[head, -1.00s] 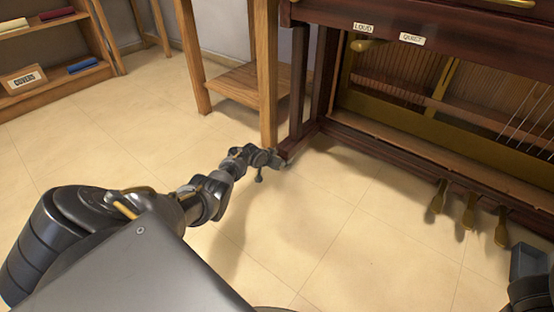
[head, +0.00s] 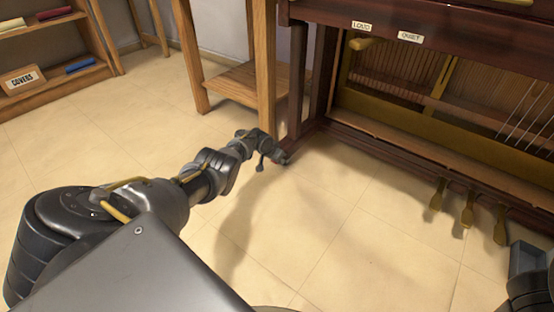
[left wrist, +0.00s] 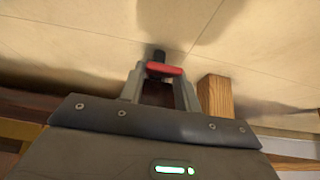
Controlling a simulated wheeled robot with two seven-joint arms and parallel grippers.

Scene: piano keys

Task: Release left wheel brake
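The red brake lever (left wrist: 164,69) shows in the left wrist view, just beside the black wheel (left wrist: 159,55) near the floor. My left gripper (left wrist: 160,80) is open, with its two grey fingers apart. The lever lies at the fingertips, between them in the picture; I cannot tell whether they touch it. In the head view my left gripper (head: 277,155) is low at the left foot of the dark brown piano (head: 400,155), and hides most of the wheel there.
A wooden table leg (left wrist: 216,96) stands close to the right finger in the wrist view; the wooden table (head: 238,82) is left of the piano. Brass pedals (head: 467,209) stick out at the piano's front. A shelf (head: 55,80) stands far left. The floor in front is clear.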

